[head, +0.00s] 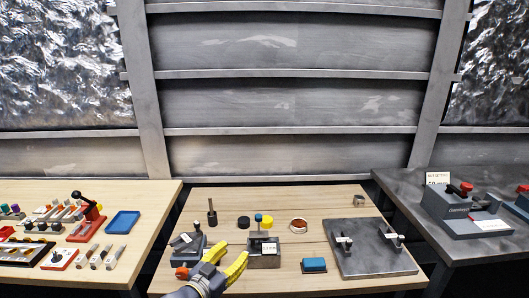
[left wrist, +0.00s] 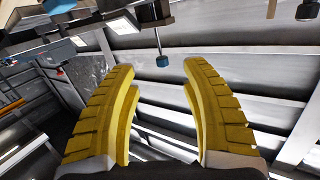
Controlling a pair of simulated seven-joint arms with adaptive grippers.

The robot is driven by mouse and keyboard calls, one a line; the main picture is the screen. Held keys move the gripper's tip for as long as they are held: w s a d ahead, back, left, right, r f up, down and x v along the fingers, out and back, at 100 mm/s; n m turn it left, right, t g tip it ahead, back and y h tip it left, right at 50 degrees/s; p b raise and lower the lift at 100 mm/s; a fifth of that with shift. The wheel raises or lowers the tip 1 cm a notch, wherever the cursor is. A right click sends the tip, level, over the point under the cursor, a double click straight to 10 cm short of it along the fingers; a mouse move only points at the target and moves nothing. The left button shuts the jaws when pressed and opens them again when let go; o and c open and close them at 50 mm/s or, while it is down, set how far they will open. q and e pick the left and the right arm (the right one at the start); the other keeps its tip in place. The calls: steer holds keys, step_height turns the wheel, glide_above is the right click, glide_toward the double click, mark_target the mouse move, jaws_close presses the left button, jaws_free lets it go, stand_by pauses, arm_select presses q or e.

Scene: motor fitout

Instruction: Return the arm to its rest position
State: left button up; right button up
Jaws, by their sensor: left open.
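My left gripper (head: 233,253) has yellow fingers and reaches in from the bottom of the head view, over the front of the middle wooden table. Its fingers are spread apart, with nothing seen between them. It appears just in front of a dark block with a white label (head: 264,255), which has a thin post with a blue tip (head: 258,217). My right gripper is not in view.
On the middle table are a grey device (head: 187,246), a dark post (head: 212,216), a copper-coloured ring (head: 299,226), a blue block (head: 314,265) and a grey plate with clamps (head: 372,259). The left table holds a blue tray (head: 123,222) and tools; the right bench holds a vise-like machine (head: 465,215).

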arm_select(q)
steer(key=s+a+f+g+y, duration=0.2)
steer(key=s+a+f+y, duration=0.3)
steer(key=s, duration=0.3)
steer(key=s+a+f+g+y, duration=0.1)
steer(key=s+a+f+y, duration=0.1)
steer(key=s+a+f, duration=0.45)
steer(key=s+a+f+g+y, duration=0.2)
steer(key=s+a+y, duration=0.15)
steer(key=s, duration=0.55)
steer(key=s+a+f+g+y, duration=0.25)
steer(key=s+a, duration=0.25)
steer(key=s, duration=0.4)
steer(key=s+d+f+g+h, duration=0.1)
steer(key=s+d+f+h, duration=0.15)
steer(key=f, duration=1.35)
steer(key=s+d+f+g+h, duration=0.1)
steer(key=s+d+f+g, duration=0.15)
steer(key=f, duration=1.35)
steer(key=s+f+n+g+h, duration=0.2)
steer(key=s+f, duration=1.7)
steer(key=s, duration=0.1)
steer(key=shift+s+d+f+n, duration=0.15)
steer(key=shift+f+n, duration=0.15)
steer(key=shift+f, duration=0.1)
